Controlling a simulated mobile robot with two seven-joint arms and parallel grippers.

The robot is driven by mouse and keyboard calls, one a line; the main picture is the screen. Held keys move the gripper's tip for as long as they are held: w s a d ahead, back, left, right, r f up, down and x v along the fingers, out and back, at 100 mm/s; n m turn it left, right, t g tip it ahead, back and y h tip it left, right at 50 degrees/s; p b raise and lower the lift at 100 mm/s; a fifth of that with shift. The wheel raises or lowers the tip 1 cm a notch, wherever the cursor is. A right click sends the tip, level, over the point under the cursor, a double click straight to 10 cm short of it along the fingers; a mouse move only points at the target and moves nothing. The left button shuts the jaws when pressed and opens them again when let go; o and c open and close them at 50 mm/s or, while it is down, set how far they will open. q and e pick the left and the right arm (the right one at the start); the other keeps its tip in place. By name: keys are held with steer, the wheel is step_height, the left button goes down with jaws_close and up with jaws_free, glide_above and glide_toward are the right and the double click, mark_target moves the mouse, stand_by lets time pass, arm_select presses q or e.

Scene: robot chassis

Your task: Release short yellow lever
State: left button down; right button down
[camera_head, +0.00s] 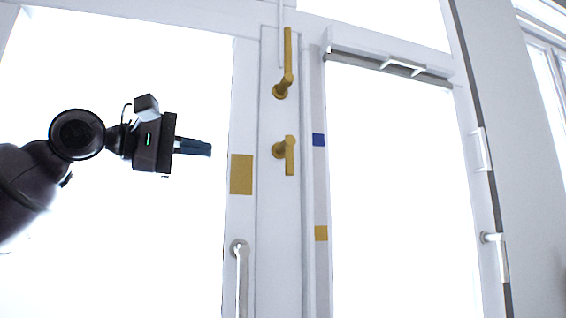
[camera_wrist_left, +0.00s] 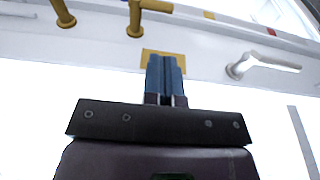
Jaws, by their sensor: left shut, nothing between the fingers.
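The short yellow lever (camera_head: 289,156) is mounted on the white door frame in the head view, its handle pointing down. It also shows at the top of the left wrist view (camera_wrist_left: 136,16). A longer yellow lever (camera_head: 288,60) sits above it, its handle pointing up; its base shows at the top left of the left wrist view (camera_wrist_left: 65,19). My left gripper (camera_head: 210,149) is shut and empty, left of the short lever and apart from it. Its blue fingers (camera_wrist_left: 165,62) lie together in the wrist view. My right gripper is not in view.
A yellow square (camera_head: 241,174) marks the frame between my left gripper and the lever. A white handle (camera_head: 240,262) is lower on the frame. A blue square (camera_head: 318,140) and a small yellow square (camera_head: 321,233) are right of the lever. Bright glass panes flank the frame.

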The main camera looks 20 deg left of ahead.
arm_select(q)
steer(key=shift+s+a, duration=0.1)
steer(key=p, duration=0.2)
glide_toward(286, 163)
steer(key=x, duration=0.2)
steer(key=p+x, duration=0.1)
steer(key=x, duration=0.3)
steer(key=shift+w+d+r, duration=0.15)
steer(key=shift+w+d, duration=0.05)
steer(key=shift+w, duration=0.05)
steer(key=shift+w+d, duration=0.25)
steer(key=shift+d, duration=0.05)
steer(key=shift+w, duration=0.15)
